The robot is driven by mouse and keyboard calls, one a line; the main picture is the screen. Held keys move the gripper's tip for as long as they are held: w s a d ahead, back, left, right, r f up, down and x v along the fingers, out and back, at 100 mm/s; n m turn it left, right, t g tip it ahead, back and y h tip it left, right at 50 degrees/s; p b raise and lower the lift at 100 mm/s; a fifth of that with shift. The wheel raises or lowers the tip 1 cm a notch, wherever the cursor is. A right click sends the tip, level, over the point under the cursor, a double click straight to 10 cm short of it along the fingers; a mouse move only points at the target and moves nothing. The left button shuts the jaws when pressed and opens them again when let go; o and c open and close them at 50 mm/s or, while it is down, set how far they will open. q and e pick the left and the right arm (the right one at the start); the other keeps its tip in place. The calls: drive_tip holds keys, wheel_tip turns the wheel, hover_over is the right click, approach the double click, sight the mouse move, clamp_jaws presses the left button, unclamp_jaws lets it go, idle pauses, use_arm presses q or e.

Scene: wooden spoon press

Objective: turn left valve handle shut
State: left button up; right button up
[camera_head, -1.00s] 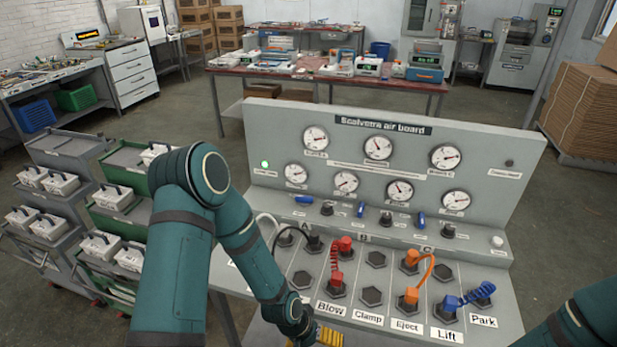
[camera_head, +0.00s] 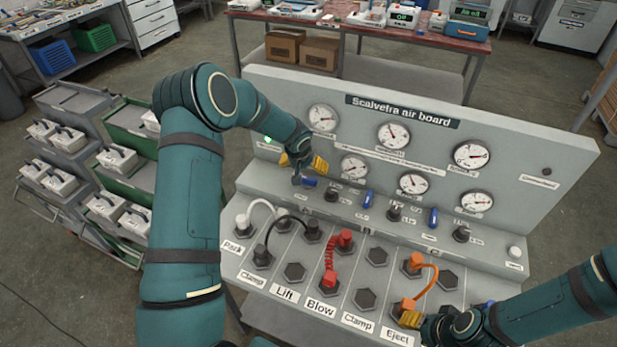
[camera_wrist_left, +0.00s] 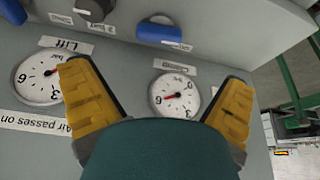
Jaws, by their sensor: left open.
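The left valve handle (camera_head: 309,182) is a blue lever lying sideways on the ledge below the gauges. It also shows as a blue bar (camera_wrist_left: 165,33) at the top of the left wrist view. My left gripper (camera_head: 304,164) has yellow fingers and is just above and behind the handle, in front of the upright panel. In the left wrist view its fingers (camera_wrist_left: 157,84) are spread, with nothing between them but the panel and a gauge. I see no contact with the handle. My right gripper (camera_head: 410,318) is low at the right, beside an orange plug; its opening is unclear.
The middle blue handle (camera_head: 368,199) and right blue handle (camera_head: 433,217) stand upright. Black knobs (camera_head: 331,194) sit between the handles. Several gauges (camera_head: 354,167) fill the panel behind. A red coiled hose (camera_head: 329,262) and other plugged hoses cover the sloped front.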

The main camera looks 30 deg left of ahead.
sight(308, 178)
use_arm(q)
drive_tip(key=x, duration=1)
drive_tip(key=shift+c, duration=0.3)
drive_tip(key=c, duration=1.1)
drive_tip(key=shift+o, duration=0.2)
